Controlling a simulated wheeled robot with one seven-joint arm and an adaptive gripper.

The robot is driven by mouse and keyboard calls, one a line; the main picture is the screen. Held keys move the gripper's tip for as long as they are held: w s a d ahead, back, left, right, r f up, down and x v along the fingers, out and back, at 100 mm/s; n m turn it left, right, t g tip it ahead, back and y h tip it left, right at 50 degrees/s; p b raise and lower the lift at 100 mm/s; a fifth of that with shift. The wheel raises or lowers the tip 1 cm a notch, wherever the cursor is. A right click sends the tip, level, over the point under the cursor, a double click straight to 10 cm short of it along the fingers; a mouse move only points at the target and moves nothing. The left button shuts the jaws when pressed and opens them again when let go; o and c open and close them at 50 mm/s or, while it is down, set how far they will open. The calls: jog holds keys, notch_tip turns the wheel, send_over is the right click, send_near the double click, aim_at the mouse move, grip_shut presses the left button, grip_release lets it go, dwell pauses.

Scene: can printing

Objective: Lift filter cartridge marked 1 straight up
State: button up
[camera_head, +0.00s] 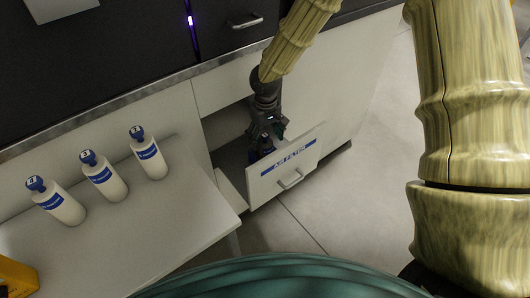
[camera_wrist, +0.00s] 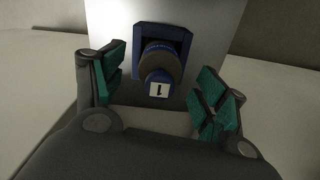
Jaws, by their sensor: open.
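The filter cartridge marked 1 (camera_wrist: 160,67) shows in the wrist view, with a round dark cap and a white label reading 1. It stands in a blue holder (camera_wrist: 143,31) inside the open drawer. My gripper (camera_wrist: 163,97) is open, with one green-padded finger to each side of the cartridge's near end and gaps on both sides. In the head view my gripper (camera_head: 268,132) reaches down into the open drawer labelled AIR FILTER (camera_head: 285,172). There the cartridge is mostly hidden by my gripper and the drawer front.
Several white bottles with blue caps (camera_head: 103,176) stand on a white table (camera_head: 180,215) left of the drawer. The cabinet's dark upper part and metal edge (camera_head: 100,112) lie behind. The floor (camera_head: 330,215) right of the drawer is clear.

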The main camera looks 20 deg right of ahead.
jog(key=shift+w+f+p, duration=0.15)
jog(key=shift+f+p, duration=0.15)
jog(key=shift+f, duration=2)
jog(key=c, duration=1.2)
